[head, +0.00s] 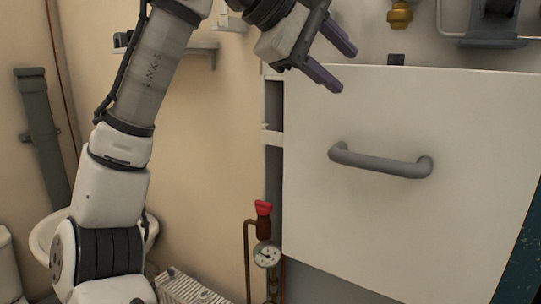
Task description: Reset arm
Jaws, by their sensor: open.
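My arm rises from the lower left of the head view and bends over at the top. My gripper (341,66) is at the upper middle, with its two purple-grey fingers apart and nothing between them. It points down to the right, in front of the top part of a white panel (360,215). The panel has a grey bar handle (382,163), which lies below the fingertips in the picture. The fingers appear apart from the handle.
A red-topped valve with a gauge (266,254) stands left of the panel. A white radiator (190,288) and a basin (48,238) are low at left. A shelf (190,47) is behind my arm. A brass fitting (400,14) is at top right.

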